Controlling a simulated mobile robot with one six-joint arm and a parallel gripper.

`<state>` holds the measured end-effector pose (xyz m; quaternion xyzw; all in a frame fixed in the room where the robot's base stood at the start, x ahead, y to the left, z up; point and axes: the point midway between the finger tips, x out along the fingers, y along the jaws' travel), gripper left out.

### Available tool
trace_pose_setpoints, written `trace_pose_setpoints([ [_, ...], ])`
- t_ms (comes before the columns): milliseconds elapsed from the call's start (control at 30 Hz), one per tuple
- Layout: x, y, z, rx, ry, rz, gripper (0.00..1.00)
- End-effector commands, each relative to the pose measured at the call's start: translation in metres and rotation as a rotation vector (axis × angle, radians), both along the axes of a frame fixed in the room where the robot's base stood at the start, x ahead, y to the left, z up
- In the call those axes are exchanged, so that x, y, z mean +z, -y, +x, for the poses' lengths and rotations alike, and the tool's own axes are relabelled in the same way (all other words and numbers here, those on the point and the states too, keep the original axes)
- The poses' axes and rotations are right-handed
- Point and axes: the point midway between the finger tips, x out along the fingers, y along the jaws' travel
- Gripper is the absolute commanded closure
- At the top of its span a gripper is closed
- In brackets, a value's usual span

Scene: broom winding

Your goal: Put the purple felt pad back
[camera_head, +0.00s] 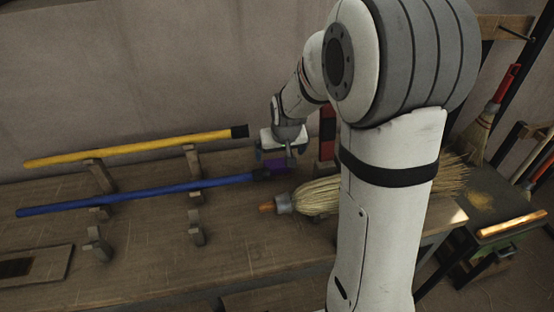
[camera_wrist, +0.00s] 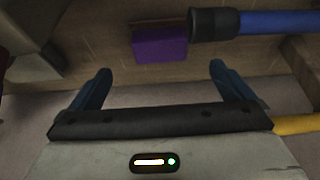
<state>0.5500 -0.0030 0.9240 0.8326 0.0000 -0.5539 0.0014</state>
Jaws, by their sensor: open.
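The purple felt pad (camera_wrist: 160,44) is a small dark purple block on the wooden bench, close beside the black end of the blue handle. In the head view the pad (camera_head: 274,163) shows partly behind and below my gripper (camera_head: 277,152). In the wrist view my gripper (camera_wrist: 160,67) is open, with its two blue fingers spread wide. The pad lies beyond the fingertips, roughly centred between them, and nothing is held. I cannot tell how high the fingertips are above the bench.
A blue handle (camera_head: 135,194) and a yellow handle (camera_head: 130,149) rest on wooden supports. A broom head (camera_head: 320,196) with straw bristles lies right of the pad, partly hidden by my arm. The bench (camera_head: 150,255) is clear in front. A red-handled brush (camera_head: 492,110) stands at the far right.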

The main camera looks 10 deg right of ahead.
Motion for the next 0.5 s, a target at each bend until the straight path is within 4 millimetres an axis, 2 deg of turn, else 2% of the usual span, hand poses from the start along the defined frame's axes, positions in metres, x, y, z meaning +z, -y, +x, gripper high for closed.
trace_pose_setpoints([
  [100, 0.019, 0.000, -0.007, 0.000, 0.004, 0.000, 0.00],
  [333, 0.035, 0.001, -0.019, -0.001, -0.004, 0.000, 0.00],
  [433, 0.046, 0.001, -0.039, -0.001, -0.016, -0.001, 0.00],
  [500, 0.056, 0.001, -0.062, -0.001, -0.032, -0.001, 0.00],
])
